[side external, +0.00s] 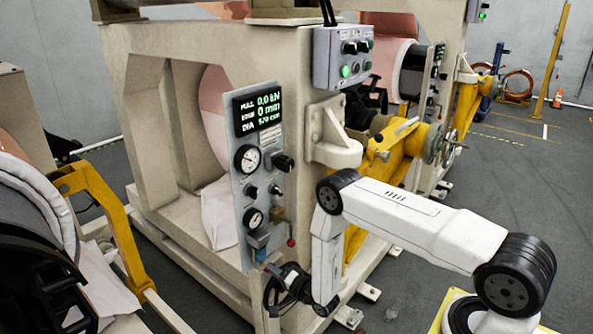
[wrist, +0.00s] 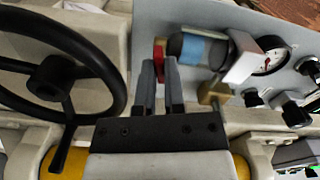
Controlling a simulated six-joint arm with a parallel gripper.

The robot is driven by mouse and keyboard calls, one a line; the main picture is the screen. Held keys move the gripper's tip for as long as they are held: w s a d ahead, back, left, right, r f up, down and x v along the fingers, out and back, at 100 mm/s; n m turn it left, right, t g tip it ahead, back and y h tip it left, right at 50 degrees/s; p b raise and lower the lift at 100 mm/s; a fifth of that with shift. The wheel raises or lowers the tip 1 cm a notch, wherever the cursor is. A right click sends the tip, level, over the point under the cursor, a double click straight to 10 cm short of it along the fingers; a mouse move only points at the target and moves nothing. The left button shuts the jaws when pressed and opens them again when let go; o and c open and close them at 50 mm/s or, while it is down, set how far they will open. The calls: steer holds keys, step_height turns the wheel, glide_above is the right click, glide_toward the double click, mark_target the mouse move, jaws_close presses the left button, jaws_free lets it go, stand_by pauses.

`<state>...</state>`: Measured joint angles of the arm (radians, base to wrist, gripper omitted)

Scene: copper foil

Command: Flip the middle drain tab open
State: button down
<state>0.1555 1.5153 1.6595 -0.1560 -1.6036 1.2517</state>
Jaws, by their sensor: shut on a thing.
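A small red tab (wrist: 159,62) shows in the wrist view at the end of a cylindrical fitting with a blue band (wrist: 197,49). My gripper (wrist: 159,70) has its two grey fingers close together, one on each side of the red tab, and is shut on it. In the side external view my gripper (side external: 271,267) is at the bottom of the grey instrument panel (side external: 243,207), just below the blue-banded fitting (side external: 259,240). The tab itself is too small and covered to make out there.
A black handwheel (wrist: 118,100) stands close on the left of my gripper in the wrist view. A brass fitting (wrist: 213,93) is close on the right. The panel carries gauges (side external: 247,158), knobs and a red-tipped lever (side external: 291,242). Open floor lies to the right.

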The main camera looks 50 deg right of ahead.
steer(key=shift+n, duration=7.2)
steer(key=c, duration=0.7)
jaws_free()
steer(key=shift+s, duration=0.15)
steer(key=shift+s, duration=3.8)
